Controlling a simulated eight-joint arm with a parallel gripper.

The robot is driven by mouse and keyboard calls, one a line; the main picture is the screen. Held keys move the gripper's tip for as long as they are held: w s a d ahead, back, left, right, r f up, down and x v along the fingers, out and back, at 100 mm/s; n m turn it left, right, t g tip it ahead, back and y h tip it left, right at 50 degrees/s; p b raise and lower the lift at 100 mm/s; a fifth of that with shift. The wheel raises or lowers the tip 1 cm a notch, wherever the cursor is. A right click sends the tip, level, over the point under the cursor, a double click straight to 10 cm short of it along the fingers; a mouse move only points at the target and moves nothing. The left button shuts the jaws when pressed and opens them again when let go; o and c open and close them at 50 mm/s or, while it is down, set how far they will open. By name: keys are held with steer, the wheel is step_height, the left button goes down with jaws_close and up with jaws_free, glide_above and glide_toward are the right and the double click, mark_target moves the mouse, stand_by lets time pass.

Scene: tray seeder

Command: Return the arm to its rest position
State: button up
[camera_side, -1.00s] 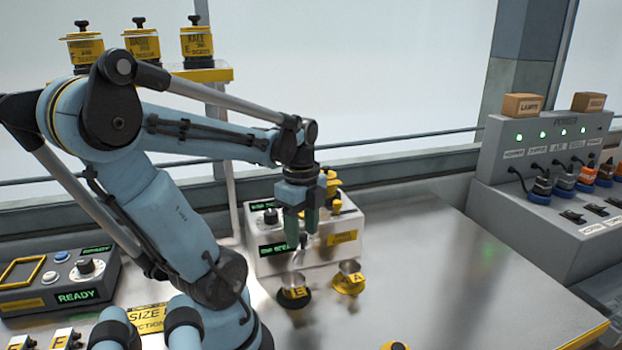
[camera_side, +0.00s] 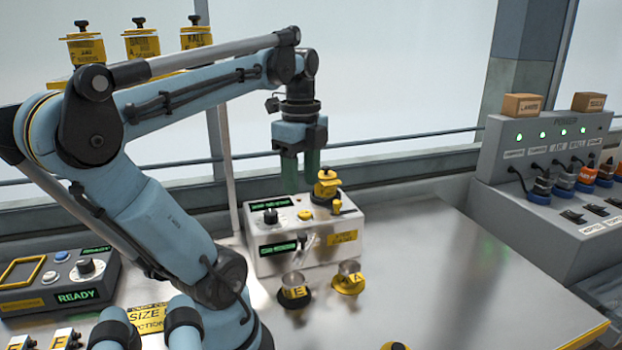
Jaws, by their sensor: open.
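My gripper (camera_side: 301,172) points down, with two green fingers apart and nothing between them. It hangs in the air above the back of the white seeder box (camera_side: 290,255), clear of it. My blue arm reaches up and across from the left. The box has a black knob, green lit displays and a yellow fitting (camera_side: 327,186) on its top right. Two small cups stand on the bench in front of the box: one on a black base labelled E (camera_side: 295,293) and one on a yellow base labelled A (camera_side: 349,280).
Labelled yellow jars (camera_side: 142,42) stand on a shelf behind my arm. A control box (camera_side: 60,280) reading READY is at the left. A grey power panel (camera_side: 545,160) with plugs and green lights is at the right. The bench (camera_side: 450,270) is bare at centre right.

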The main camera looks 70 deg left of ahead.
steer(key=shift+r, duration=0.35)
steer(key=w+d+f+n+t, duration=0.3)
steer(key=w+d+f+n, duration=0.2)
steer(key=d, duration=0.3)
steer(key=w+d+f+n+t, duration=0.4)
steer(key=w+d+f+n, duration=0.1)
steer(key=d, duration=0.3)
steer(key=shift+w+n, duration=0.65)
steer(key=shift+n, duration=0.25)
